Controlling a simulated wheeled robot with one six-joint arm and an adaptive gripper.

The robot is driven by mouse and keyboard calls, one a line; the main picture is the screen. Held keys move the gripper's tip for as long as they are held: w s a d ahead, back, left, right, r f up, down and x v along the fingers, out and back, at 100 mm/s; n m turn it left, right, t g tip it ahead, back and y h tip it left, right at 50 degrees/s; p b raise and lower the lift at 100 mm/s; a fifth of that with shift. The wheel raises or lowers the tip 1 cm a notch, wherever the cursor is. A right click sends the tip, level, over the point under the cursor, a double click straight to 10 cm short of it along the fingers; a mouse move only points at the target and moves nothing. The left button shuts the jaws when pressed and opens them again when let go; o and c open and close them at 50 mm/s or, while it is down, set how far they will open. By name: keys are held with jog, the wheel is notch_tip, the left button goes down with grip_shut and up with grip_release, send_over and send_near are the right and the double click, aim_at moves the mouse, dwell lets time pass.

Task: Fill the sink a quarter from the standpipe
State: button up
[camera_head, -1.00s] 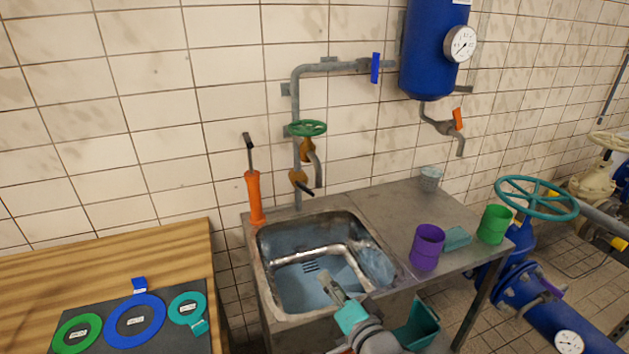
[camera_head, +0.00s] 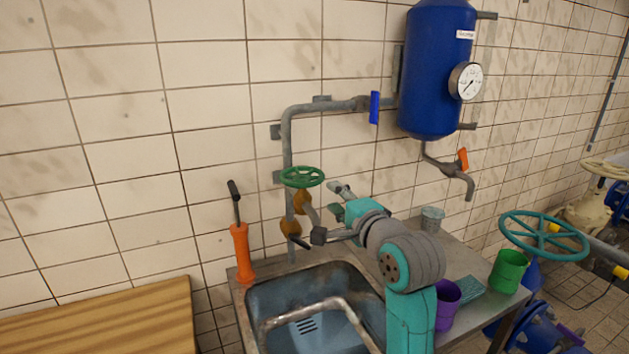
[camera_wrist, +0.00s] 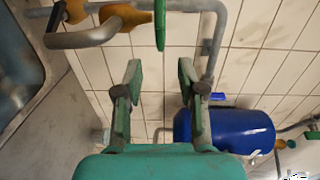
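The sink (camera_head: 262,318) is a metal basin with drain slots at its bottom; I cannot tell whether it holds water. The standpipe (camera_head: 288,145) is a grey wall pipe behind it, with a green handwheel (camera_head: 302,177), brownish valve bodies and a downward spout. No stream shows. A blue lever (camera_head: 374,107) hangs on its upper run. My gripper (camera_head: 338,202) is just right of the handwheel, apart from it. In the wrist view my gripper (camera_wrist: 160,67) is open and empty, with tiles beyond. The handwheel (camera_wrist: 160,24) shows edge-on above the fingers.
A blue tank (camera_head: 430,75) with a gauge and orange-levered outlet hangs right. An orange pump-like tool (camera_head: 241,252) stands left of the sink. A purple cup (camera_head: 447,303), green cup (camera_head: 509,271) and grey cup (camera_head: 431,220) stand on the counter. A teal wheel (camera_head: 543,237) is farther right.

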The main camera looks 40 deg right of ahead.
aim_at(318, 183)
jog(key=x, duration=1)
jog(key=shift+w, duration=0.1)
grip_shut()
